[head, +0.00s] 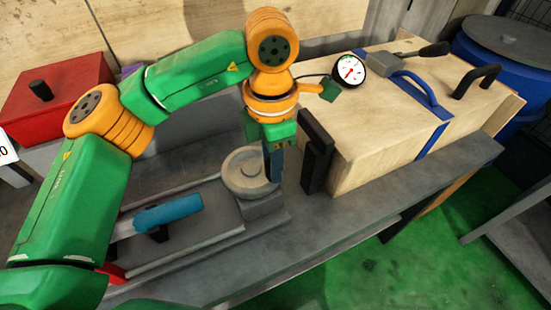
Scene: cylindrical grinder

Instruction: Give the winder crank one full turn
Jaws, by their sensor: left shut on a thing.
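The winder (243,167) is a pale grey round disc on a small block, on the grey bench in the middle of the head view. My left gripper (272,168) points down at the disc's right edge. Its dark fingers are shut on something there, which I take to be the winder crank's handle. The fingers hide the handle and most of the crank, so its angle cannot be read. My right gripper is not in view.
A wooden box (400,115) with a black end handle (316,150) stands close right of my left gripper. A red box (60,95) stands back left.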

